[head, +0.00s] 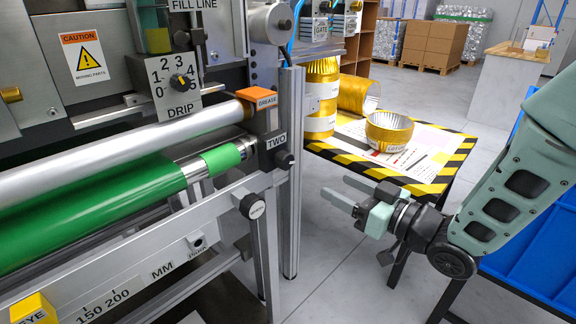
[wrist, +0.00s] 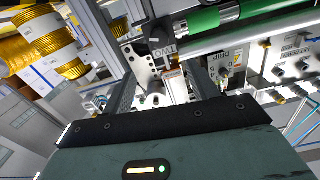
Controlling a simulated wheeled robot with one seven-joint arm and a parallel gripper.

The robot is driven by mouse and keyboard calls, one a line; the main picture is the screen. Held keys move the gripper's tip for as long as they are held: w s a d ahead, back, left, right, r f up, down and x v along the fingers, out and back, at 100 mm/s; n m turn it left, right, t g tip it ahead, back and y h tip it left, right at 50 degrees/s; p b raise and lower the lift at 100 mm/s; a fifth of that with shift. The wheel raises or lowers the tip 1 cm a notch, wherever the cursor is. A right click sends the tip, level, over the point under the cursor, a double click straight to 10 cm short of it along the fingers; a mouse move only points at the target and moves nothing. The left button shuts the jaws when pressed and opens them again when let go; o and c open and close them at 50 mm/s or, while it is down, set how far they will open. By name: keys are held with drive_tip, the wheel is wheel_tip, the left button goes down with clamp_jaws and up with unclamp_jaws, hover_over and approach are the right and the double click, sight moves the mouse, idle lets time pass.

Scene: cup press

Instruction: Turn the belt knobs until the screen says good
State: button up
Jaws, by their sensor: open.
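A green belt (head: 85,205) runs on a roller across the machine at the left. A black knob (head: 284,160) sits beside the TWO label (head: 277,140) at the roller's end. Another dark round knob with a pale face (head: 252,206) is lower on the frame. My gripper (head: 336,190) is open and empty, right of the machine post and apart from both knobs. In the wrist view my gripper's fingers (wrist: 163,90) stand apart, and the TWO label (wrist: 163,50) appears upside down beyond them. I see no readable screen.
A DRIP dial (head: 180,82) and a caution sign (head: 84,57) are on the machine. A metal post (head: 291,180) stands between my gripper and the knobs. A striped table (head: 440,165) holds gold cup stacks (head: 320,95). A blue bin (head: 535,240) is at right.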

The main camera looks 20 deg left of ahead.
sight(289, 162)
drive_tip(key=x, duration=1.5)
drive_tip(key=shift+w+a, duration=0.1)
drive_tip(key=shift+a, duration=0.15)
drive_tip(key=c, duration=1)
drive_tip(key=shift+b, duration=0.35)
